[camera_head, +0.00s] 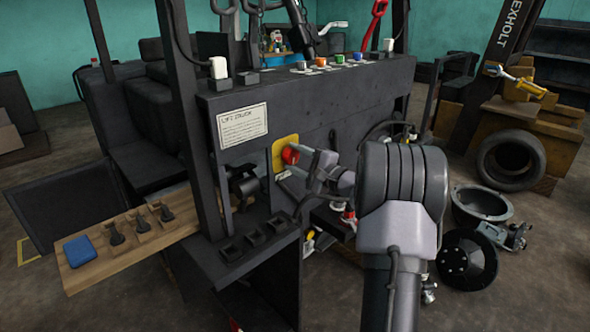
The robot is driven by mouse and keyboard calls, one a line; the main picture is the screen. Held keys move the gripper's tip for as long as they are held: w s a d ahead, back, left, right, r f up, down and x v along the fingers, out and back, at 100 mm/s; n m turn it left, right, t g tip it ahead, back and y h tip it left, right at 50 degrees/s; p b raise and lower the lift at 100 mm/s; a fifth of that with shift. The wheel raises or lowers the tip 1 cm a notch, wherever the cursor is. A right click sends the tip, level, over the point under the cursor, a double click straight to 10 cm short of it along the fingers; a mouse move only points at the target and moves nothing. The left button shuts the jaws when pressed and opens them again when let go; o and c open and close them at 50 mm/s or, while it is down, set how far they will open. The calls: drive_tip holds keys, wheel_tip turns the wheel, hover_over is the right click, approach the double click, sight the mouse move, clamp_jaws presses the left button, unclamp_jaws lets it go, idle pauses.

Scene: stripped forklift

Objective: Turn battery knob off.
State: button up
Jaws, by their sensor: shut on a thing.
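The battery knob is a red knob (291,155) on a yellow plate (279,150) on the dark side panel of the forklift, right of the white "Lift Truck" label (242,125). My gripper (299,158) reaches in from the right, with its fingertips at the knob. It is shut on the red knob. The fingers and my grey arm hide part of the knob's right side and the panel behind. The knob's exact turn angle cannot be told.
A wooden board (130,238) with a blue block (78,250) and black levers juts out at lower left. A dark slotted ledge (250,243) lies below the panel.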

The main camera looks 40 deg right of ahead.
drive_tip(key=shift+n+b, duration=0.45)
drive_tip(key=shift+n, duration=0.45)
drive_tip(key=o, duration=1.4)
drive_tip(key=s+p, duration=0.1)
drive_tip(key=s, duration=0.4)
drive_tip(key=s+d+p, duration=0.1)
drive_tip(key=s, duration=0.5)
drive_tip(key=s+p, duration=0.1)
drive_tip(key=s, duration=0.5)
drive_tip(key=shift+s+d, duration=0.15)
drive_tip(key=shift+s, duration=0.05)
